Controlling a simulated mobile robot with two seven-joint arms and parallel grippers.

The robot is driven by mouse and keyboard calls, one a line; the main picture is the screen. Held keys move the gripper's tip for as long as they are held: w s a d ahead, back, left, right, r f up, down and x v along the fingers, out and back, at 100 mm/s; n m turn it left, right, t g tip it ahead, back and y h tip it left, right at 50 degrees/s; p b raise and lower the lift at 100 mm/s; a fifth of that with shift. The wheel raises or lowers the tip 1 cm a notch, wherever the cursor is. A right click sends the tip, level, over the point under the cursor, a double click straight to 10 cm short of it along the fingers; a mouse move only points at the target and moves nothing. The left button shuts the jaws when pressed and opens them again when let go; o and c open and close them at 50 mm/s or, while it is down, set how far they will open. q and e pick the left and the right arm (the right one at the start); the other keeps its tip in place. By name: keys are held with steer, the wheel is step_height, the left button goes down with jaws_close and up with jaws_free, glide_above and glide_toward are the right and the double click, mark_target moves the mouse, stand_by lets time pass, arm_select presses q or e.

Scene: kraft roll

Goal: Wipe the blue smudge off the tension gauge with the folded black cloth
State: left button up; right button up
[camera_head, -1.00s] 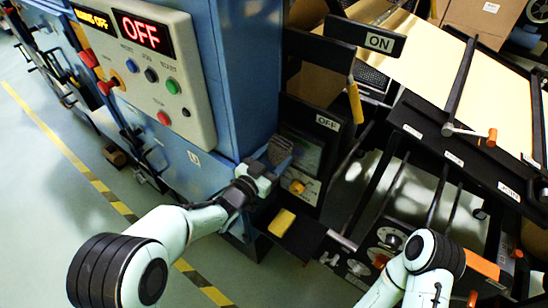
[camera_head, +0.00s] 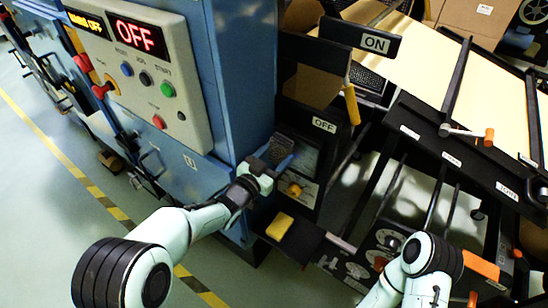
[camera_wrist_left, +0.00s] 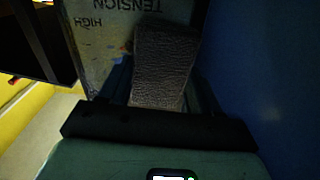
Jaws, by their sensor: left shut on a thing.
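My left gripper (camera_head: 270,168) is shut on the folded black cloth (camera_head: 279,150), at the left side of the tension gauge (camera_head: 308,155). In the left wrist view the cloth (camera_wrist_left: 165,65) looks dark grey and textured, standing up between the fingers. It covers part of the gauge face (camera_wrist_left: 105,40), where "TENSION" and "HIGH" can be read. The cloth looks to be against the face or very close; I cannot tell which.
A yellow block (camera_head: 279,225) lies on a black shelf (camera_head: 300,242) below the gauge. An orange-yellow knob (camera_head: 294,189) is under the gauge. The blue cabinet (camera_head: 245,80) stands close on the left. Black bars and the kraft paper (camera_head: 500,105) are on the right.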

mark_target(306, 161)
arm_select(q)
steer(key=shift+s+d+f+b, duration=0.1)
steer(key=shift+s+d+b, duration=0.25)
steer(key=shift+s+d, duration=0.5)
steer(key=shift+s+d+b, duration=0.4)
steer(key=shift+s+d, duration=0.2)
steer(key=shift+d, duration=0.55)
steer(key=shift+s+d+f+b, duration=0.1)
steer(key=shift+s+d+b, duration=0.25)
steer(key=shift+s+d, duration=0.5)
steer(key=shift+w+d+b, duration=0.15)
steer(key=shift+b, duration=0.2)
steer(key=shift+w+a+f+b, duration=0.1)
steer(key=shift+w+a+b, duration=0.4)
steer(key=shift+w+a, duration=0.4)
steer(key=shift+w+a+r+b, duration=0.1)
steer(key=shift+w+a+b, duration=0.45)
steer(key=shift+a, duration=0.6)
steer(key=shift+w+a+f+b, duration=0.1)
steer(key=shift+w+a+b, duration=0.35)
steer(key=shift+w+a, duration=0.45)
steer(key=shift+s, duration=0.15)
steer(key=shift+a, duration=0.15)
